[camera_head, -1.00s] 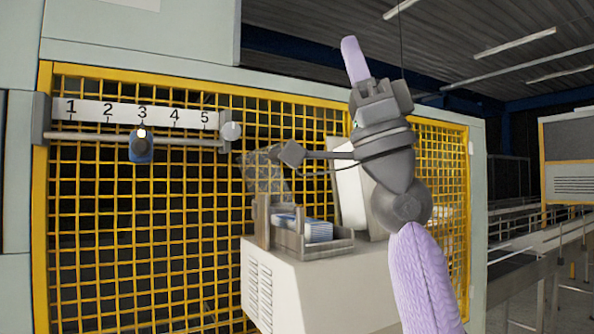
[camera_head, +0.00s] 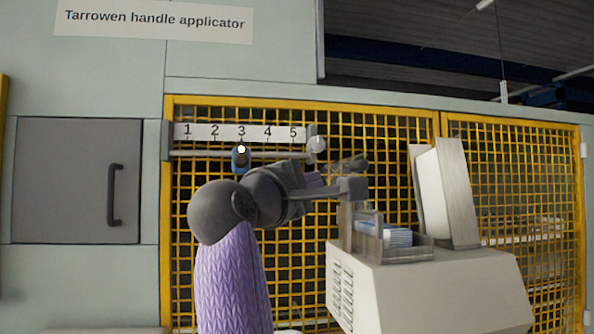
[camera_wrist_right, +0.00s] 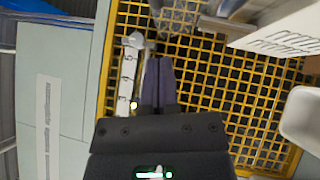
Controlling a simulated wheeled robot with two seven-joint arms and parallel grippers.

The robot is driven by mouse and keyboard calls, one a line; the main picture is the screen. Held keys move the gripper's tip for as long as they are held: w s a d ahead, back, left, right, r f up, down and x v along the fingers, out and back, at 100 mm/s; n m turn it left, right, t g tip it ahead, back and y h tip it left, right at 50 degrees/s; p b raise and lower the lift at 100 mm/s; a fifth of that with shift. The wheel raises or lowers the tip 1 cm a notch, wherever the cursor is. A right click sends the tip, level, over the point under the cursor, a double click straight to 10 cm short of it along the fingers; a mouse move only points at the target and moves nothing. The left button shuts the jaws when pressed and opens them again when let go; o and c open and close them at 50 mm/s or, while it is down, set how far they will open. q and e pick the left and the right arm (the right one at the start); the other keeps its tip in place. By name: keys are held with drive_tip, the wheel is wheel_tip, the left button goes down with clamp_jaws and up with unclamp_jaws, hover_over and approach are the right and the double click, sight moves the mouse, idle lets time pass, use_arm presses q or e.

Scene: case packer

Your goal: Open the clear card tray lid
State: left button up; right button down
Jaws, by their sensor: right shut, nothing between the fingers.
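The card tray (camera_head: 395,253) sits on top of a pale machine, with blue and white cards (camera_head: 398,237) in it. The clear lid (camera_head: 346,166) stands raised above the tray's left side; my wrist parts partly cover it. In the right wrist view the see-through lid (camera_wrist_right: 177,16) is at the top edge, ahead of my fingers. My right gripper (camera_head: 315,180) is left of the tray, near the lid, partly hidden by my own wrist. In the right wrist view its purple fingers (camera_wrist_right: 158,72) are together and empty, apart from the lid. My left gripper is out of view.
A yellow mesh guard (camera_head: 290,280) stands behind. A numbered scale (camera_head: 240,131) with a blue slider (camera_head: 240,160) on a rail is left of the tray. A tilted pale panel (camera_head: 440,195) rises behind the tray. The pale machine (camera_head: 430,290) blocks the space below.

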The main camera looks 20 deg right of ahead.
sight(357, 162)
drive_tip(key=d, duration=0.1)
drive_tip(key=d+r+p, duration=0.1)
drive_tip(key=d, duration=0.3)
drive_tip(key=shift+w+d+r+p, duration=0.15)
drive_tip(key=shift+w+r+p, duration=0.05)
drive_tip(key=shift+w+p, duration=0.15)
drive_tip(key=shift+s+d, duration=0.15)
drive_tip(key=shift+d, duration=0.15)
drive_tip(key=shift+s+d+r+p, duration=0.15)
drive_tip(key=shift+d+r+p, duration=0.4)
drive_tip(key=shift+r, duration=0.15)
drive_tip(key=shift+d+r, duration=0.15)
drive_tip(key=shift+d, duration=0.15)
drive_tip(key=shift+s, duration=0.1)
